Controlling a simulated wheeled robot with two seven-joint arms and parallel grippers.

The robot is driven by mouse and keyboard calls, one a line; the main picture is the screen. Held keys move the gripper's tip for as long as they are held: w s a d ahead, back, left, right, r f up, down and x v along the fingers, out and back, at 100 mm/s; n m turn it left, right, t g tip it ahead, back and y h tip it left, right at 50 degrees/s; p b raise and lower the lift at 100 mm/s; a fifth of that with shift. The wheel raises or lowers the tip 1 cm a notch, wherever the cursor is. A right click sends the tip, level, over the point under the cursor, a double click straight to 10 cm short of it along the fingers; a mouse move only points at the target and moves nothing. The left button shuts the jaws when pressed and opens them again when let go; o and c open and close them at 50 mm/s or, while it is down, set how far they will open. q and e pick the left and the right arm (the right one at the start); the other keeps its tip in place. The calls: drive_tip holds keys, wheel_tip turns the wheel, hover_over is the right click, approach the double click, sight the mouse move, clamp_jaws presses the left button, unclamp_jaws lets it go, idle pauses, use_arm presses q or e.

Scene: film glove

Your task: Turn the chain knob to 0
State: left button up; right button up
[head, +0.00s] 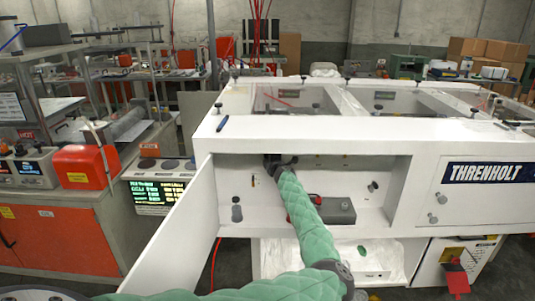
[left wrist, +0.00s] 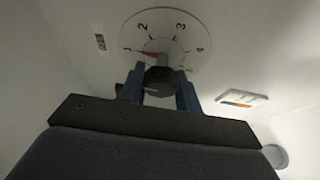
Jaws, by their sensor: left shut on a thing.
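In the left wrist view, the chain knob (left wrist: 159,78) is a dark knob in front of a round white dial (left wrist: 195,22) marked with numbers including 1, 2, 3 and 4. A red pointer mark (left wrist: 147,54) on the dial lies toward the 1. My left gripper (left wrist: 160,88) has its blue fingers on both sides of the knob, shut on it. In the head view, my left gripper (head: 274,163) is inside the open bay of the white machine (head: 300,135), at the back, and hides the knob there. My right gripper is not in view.
The machine's white door (head: 172,225) hangs open left of the bay. A grey box (head: 336,211) lies on the bay floor beside my green-sleeved arm. A closed panel marked THRENHOLT (head: 480,190) is at the right. A small label plate (left wrist: 242,98) is right of the dial.

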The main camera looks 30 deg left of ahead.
use_arm(q)
drive_tip(key=shift+f, duration=0.1)
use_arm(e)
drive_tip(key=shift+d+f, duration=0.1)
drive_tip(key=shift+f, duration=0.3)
use_arm(q)
drive_tip(key=o, duration=1)
drive_tip(key=shift+c, duration=0.2)
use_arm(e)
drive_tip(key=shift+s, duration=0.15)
use_arm(q)
drive_tip(key=shift+d, duration=0.1)
